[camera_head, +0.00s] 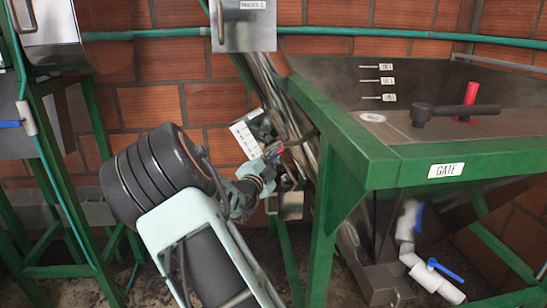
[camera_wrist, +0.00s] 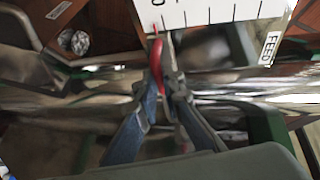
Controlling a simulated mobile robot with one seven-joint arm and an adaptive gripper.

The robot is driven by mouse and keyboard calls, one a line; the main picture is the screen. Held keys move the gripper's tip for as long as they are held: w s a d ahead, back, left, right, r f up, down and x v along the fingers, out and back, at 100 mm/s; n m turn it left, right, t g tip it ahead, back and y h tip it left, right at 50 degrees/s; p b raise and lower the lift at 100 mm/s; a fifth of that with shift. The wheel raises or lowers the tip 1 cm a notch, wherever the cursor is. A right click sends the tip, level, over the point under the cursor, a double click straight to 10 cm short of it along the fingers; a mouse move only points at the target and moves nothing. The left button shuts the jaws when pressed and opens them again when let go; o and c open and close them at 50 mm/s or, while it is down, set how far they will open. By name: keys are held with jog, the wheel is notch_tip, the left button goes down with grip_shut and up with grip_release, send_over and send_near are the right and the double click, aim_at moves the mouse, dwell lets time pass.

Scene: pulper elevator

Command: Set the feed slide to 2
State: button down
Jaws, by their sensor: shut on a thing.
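The feed slide's white scale plate (camera_head: 246,136) is on the inclined metal chute, left of the green hopper frame. In the wrist view the scale (camera_wrist: 215,12) shows black tick marks, and a FEED label (camera_wrist: 269,48) sits at its right end. The red slide handle (camera_wrist: 156,58) has a thin red pointer at the left part of the scale. The numbers are cut off or too small to read, so I cannot tell the setting. My gripper (camera_wrist: 165,78) is shut on the red handle, with its fingers hiding part of it. In the head view my gripper (camera_head: 272,160) is beside the scale.
A green hopper frame (camera_head: 325,110) with a GATE label (camera_head: 446,170) stands close to the right of my arm. A black lever (camera_head: 455,112) and a red post (camera_head: 470,95) are on the hopper. White pipes with blue valve handles (camera_head: 445,268) are below. A brick wall is behind.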

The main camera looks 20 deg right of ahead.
jog(key=r, duration=0.1)
jog(key=a+r+p, duration=0.1)
jog(key=r, duration=0.1)
jog(key=a+r, duration=0.1)
jog(key=shift+w+a+r+p, duration=0.15)
jog(key=shift+w+r+p, duration=0.2)
jog(key=shift+p, duration=0.05)
jog(key=c, duration=2)
grip_release()
jog(key=shift+f, duration=0.1)
jog(key=shift+c, duration=0.2)
jog(key=v, duration=1.2)
